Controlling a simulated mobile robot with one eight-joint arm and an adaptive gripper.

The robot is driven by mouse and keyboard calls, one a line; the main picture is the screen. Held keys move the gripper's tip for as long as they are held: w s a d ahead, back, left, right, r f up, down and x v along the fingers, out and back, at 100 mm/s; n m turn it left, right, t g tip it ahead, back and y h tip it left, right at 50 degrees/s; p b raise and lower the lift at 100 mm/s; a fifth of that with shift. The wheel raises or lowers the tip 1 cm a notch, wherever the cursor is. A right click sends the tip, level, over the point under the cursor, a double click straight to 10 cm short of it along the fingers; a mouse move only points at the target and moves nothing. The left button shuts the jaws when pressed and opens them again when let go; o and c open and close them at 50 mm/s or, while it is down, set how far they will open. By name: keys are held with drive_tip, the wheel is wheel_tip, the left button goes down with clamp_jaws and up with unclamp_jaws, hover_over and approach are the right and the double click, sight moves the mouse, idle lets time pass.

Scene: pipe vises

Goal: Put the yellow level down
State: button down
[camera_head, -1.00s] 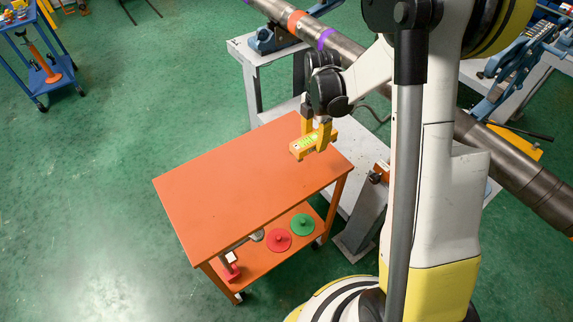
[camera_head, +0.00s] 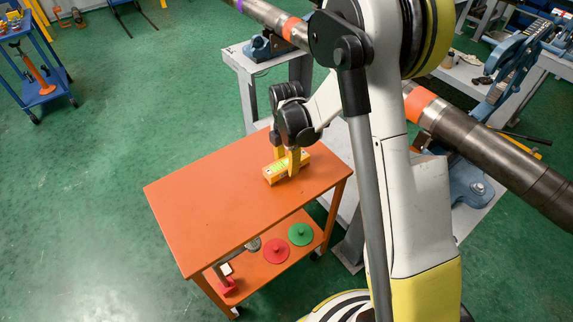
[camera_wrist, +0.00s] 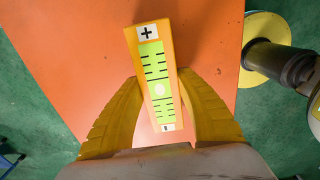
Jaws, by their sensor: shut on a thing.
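The yellow level (camera_head: 286,168) is a short block with a green scale face and plus and minus marks. My gripper (camera_head: 286,165) is shut on it, one finger on each side. In the wrist view the level (camera_wrist: 150,62) sits between the two yellow fingers (camera_wrist: 158,105), its plus end pointing away. The level is over the orange cart's top (camera_head: 215,190), toward its right part. It is at or very near the surface; I cannot tell whether it touches. The cart top also fills much of the wrist view (camera_wrist: 70,50).
The cart top is otherwise bare, with free room to the left. Its lower shelf holds a red disc (camera_head: 276,251), a green disc (camera_head: 301,234) and a red tool (camera_head: 228,287). A grey bench (camera_head: 240,55) and a long steel pipe (camera_head: 520,170) lie behind and right.

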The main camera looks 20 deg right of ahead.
drive_tip(key=shift+f, duration=0.15)
drive_tip(key=c, duration=0.9)
unclamp_jaws()
drive_tip(key=shift+o, duration=0.2)
wheel_tip(320, 180, up, 12)
drive_tip(key=p, duration=0.5)
wheel_tip(320, 180, up, 9)
drive_tip(key=m+t, duration=0.2)
drive_tip(key=m, duration=0.4)
hover_over(287, 162)
drive_tip(key=s, duration=0.5)
drive_tip(key=s+r+m+t, duration=0.2)
drive_tip(key=s+r+m, duration=0.1)
drive_tip(key=s+m, duration=0.4)
drive_tip(key=s+r+m+t, duration=0.3)
drive_tip(key=s+r+m, duration=0.1)
drive_tip(key=s+m, duration=0.4)
drive_tip(key=shift+r+m, duration=0.2)
drive_tip(key=shift+m, duration=0.1)
